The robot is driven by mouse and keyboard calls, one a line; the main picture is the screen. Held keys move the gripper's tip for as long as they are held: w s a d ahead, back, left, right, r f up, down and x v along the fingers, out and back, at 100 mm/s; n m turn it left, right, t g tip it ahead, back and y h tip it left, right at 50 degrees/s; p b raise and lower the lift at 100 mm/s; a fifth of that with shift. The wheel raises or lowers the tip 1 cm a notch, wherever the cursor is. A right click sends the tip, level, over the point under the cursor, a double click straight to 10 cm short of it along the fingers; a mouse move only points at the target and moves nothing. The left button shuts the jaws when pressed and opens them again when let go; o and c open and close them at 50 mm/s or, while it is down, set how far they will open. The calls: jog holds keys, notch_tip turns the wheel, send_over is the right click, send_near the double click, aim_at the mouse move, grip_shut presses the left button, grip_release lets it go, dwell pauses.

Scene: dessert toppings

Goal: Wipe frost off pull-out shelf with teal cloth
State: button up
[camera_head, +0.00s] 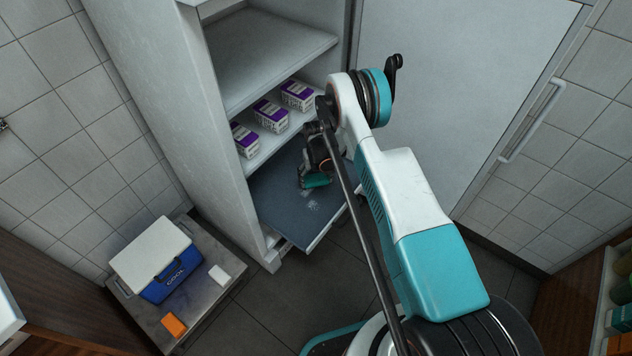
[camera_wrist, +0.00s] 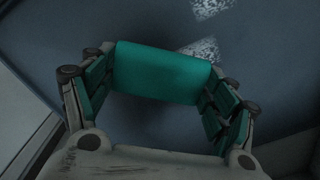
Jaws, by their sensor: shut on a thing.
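The dark blue-grey pull-out shelf (camera_head: 275,205) sticks out at the bottom of the open white cabinet. White frost (camera_head: 312,206) lies on it in small speckled patches beside my gripper. In the wrist view, two frost patches (camera_wrist: 203,50) show past the cloth, one at the top edge and one partly hidden by the cloth. My gripper (camera_head: 314,178) is over the shelf, shut on the teal cloth (camera_wrist: 160,72). The cloth spans between the two fingers as a folded pad. Whether it touches the shelf I cannot tell.
Purple-and-white boxes (camera_head: 271,115) stand on the shelf above. A blue cooler (camera_head: 170,275), an orange block (camera_head: 173,325) and a white block (camera_head: 219,275) sit on a low table.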

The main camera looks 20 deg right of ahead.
aim_at(316, 178)
jog(key=shift+w+r+p, duration=0.1)
jog(key=shift+r+p, duration=0.65)
jog(key=shift+r, duration=2.25)
